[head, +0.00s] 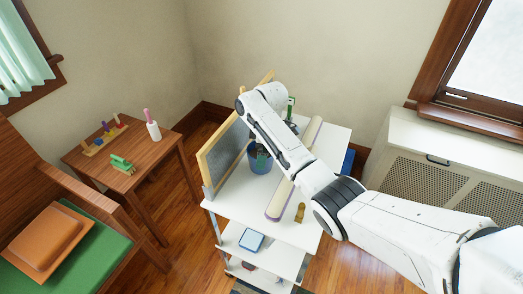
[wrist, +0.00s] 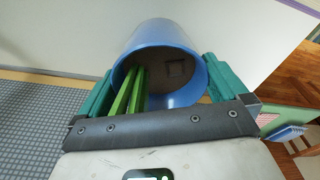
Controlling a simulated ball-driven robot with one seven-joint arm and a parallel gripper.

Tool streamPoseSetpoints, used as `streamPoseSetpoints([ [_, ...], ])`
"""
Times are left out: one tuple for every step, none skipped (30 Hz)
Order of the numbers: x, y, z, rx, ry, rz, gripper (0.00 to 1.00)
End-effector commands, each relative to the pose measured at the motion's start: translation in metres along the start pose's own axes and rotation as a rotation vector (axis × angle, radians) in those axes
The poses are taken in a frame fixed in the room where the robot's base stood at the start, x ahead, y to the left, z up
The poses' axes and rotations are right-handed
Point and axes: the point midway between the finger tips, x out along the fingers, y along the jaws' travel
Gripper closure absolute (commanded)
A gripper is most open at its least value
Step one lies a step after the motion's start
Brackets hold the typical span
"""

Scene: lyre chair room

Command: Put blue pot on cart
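The blue pot (head: 260,162) is over the top board of the white cart (head: 240,204) in the head view, partly hidden by my arm. I cannot tell whether its base touches the board. My gripper (wrist: 160,85) has a teal finger close against each side of the pot, with no clear gap.
A framed board (head: 224,155) stands at the cart's left edge. A long pale bar (head: 285,190) and a small olive-brown figure (head: 300,212) lie to the right. A wooden table (head: 140,160) with toys is at left, and a white radiator cover (head: 440,170) at right.

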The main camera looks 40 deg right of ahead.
Motion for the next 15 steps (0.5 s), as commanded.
streamPoseSetpoints([
  [0.000,0.000,0.000,0.000,0.000,0.000,0.00],
  [0.000,0.000,0.000,0.000,0.000,0.000,0.00],
  [-0.001,0.000,0.000,0.000,0.000,0.000,0.00],
  [-0.003,0.000,0.000,0.000,0.000,0.001,0.00],
  [-0.004,0.000,0.000,0.000,0.000,0.001,0.00],
  [-0.007,0.001,-0.001,0.000,0.001,0.002,0.00],
  [-0.011,0.001,-0.001,0.000,0.002,0.002,0.00],
  [-0.015,0.001,-0.001,0.000,0.002,0.003,0.00],
  [-0.021,0.001,-0.001,0.000,0.003,0.003,0.00],
  [-0.026,0.001,-0.001,0.000,0.003,0.004,0.00],
  [-0.032,0.001,-0.001,0.000,0.003,0.004,0.00],
  [-0.041,0.001,-0.001,0.000,0.003,0.004,0.00],
  [-0.047,0.001,-0.001,-0.001,0.003,0.005,0.00],
  [-0.053,0.001,-0.001,-0.001,0.003,0.004,0.00],
  [-0.062,0.001,-0.001,0.000,0.004,0.005,0.00],
])
